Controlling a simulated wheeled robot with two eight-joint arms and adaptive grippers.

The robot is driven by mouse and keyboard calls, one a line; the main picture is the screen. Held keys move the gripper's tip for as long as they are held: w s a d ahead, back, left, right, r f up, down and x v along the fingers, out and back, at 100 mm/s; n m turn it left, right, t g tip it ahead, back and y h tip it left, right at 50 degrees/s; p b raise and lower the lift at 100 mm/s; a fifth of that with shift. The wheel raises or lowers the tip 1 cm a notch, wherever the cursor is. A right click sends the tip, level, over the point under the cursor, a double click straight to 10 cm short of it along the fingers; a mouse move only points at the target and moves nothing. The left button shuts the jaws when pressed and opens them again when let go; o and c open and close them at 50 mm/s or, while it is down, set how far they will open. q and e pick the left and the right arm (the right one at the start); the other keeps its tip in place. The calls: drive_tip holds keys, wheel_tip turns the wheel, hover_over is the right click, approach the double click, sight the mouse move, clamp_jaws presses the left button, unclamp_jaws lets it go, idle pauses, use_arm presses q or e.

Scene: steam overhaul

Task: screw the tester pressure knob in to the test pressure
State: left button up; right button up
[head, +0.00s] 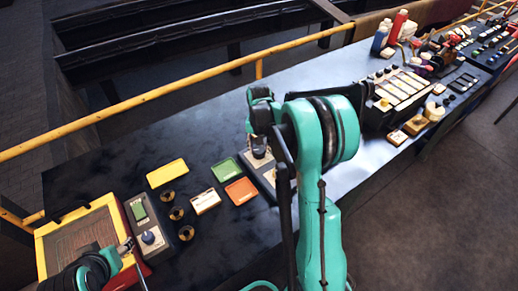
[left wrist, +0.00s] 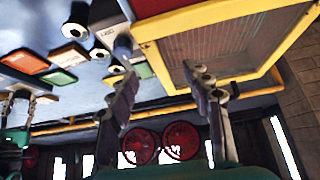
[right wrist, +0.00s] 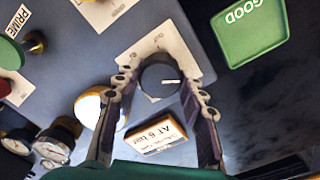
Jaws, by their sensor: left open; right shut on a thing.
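The tester's pressure knob (right wrist: 158,78) is dark and round with a white pointer line, on a pale plate (right wrist: 183,52) in the right wrist view. My right gripper (right wrist: 162,76) has its fingers on either side of the knob and is shut on it. In the head view the right gripper (head: 259,142) reaches down to the tester panel (head: 266,180), largely covered by my arm. A block reading "AT 6 bar" (right wrist: 165,131) sits beside the knob. Dial gauges (right wrist: 58,135) are at lower left, their readings too small to tell. My left gripper (left wrist: 165,88) is open and empty.
In the head view, a yellow-framed mesh tray (head: 82,243) and a grey box with a blue knob (head: 148,237) are near the left gripper. Green (head: 225,170) and orange (head: 241,191) tiles lie left of the tester. A yellow rail (head: 180,87) runs behind the bench.

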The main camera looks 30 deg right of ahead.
sight(259, 150)
drive_tip(key=shift+m, duration=1.9)
drive_tip(key=o, duration=1.2)
drive_tip(key=shift+c, duration=0.2)
drive_tip(key=shift+r, duration=0.15)
wheel_tip(259, 150, up, 12)
